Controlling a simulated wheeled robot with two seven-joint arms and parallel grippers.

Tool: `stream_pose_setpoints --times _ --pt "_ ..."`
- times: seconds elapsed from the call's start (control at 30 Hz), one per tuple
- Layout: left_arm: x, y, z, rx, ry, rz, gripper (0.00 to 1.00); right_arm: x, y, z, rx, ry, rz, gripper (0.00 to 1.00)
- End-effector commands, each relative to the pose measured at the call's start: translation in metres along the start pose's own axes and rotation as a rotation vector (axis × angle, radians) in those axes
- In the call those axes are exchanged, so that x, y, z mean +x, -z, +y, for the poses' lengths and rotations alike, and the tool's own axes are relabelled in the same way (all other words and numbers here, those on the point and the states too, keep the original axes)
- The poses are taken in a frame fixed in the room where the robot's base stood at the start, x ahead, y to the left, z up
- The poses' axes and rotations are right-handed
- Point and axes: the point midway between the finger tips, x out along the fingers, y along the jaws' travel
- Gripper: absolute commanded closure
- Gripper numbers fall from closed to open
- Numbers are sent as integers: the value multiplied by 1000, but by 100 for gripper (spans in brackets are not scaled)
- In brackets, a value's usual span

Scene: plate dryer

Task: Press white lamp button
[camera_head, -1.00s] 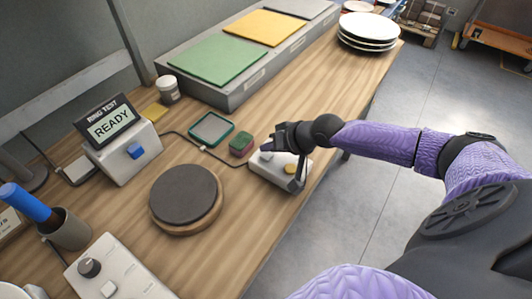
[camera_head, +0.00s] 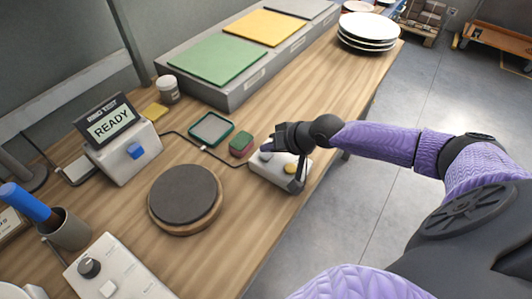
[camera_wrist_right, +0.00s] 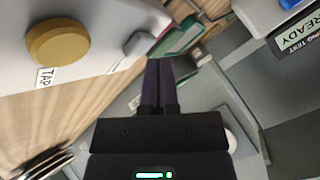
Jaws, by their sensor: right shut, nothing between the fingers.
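My right gripper (camera_head: 268,148) is shut and empty, above the far-left end of a small white box (camera_head: 268,175) at the table's right edge. A white panel (camera_head: 140,276) at the lower left has a dark knob and pale buttons. My left gripper is out of view.
A green-and-red sponge (camera_head: 241,144) and a green-rimmed tray (camera_head: 211,129) lie left of the gripper. A dark round pad (camera_head: 185,194) is on the wooden table. A "READY" display (camera_head: 110,122) stands on a box with a blue button (camera_head: 136,151). White plates (camera_head: 368,29) are stacked behind.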

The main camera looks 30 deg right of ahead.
Motion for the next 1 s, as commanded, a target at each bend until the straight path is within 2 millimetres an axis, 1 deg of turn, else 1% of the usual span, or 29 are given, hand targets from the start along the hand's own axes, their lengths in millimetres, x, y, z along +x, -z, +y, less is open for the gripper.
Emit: stream_pose_setpoints --times 0.17,0.83,1.0 --pt "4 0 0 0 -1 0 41 6 -4 4 0 0 0 100" --pt "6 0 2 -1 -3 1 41 9 -7 6 1 0 -1 100" --pt "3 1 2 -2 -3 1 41 6 -5 5 0 0 0 100"
